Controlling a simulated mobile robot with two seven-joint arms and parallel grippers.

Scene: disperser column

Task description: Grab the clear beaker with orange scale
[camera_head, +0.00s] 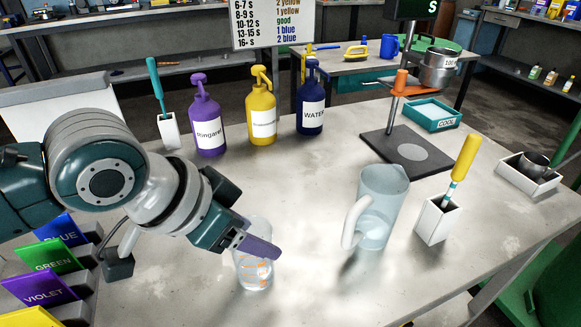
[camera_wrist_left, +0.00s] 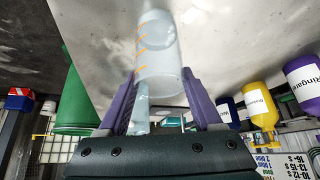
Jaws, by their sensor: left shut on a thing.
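The clear beaker with orange scale marks (camera_head: 254,272) stands upright on the table, front and centre in the head view. My left gripper (camera_head: 258,243) reaches over from the left with its purple fingers at the beaker's upper part. In the left wrist view the beaker (camera_wrist_left: 158,55) sits between the two purple fingers (camera_wrist_left: 163,105), which are shut on it. Its orange marks show on one side there. In the head view the finger and gripper body hide part of the beaker's rim. My right gripper is not in view.
A clear jug with a white handle (camera_head: 380,205) stands to the right of the beaker. Purple (camera_head: 205,120), yellow (camera_head: 262,112) and blue (camera_head: 311,105) bottles stand behind. A white holder with a yellow-handled tool (camera_head: 435,220) is at right. Coloured labelled blocks (camera_head: 52,257) lie at left.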

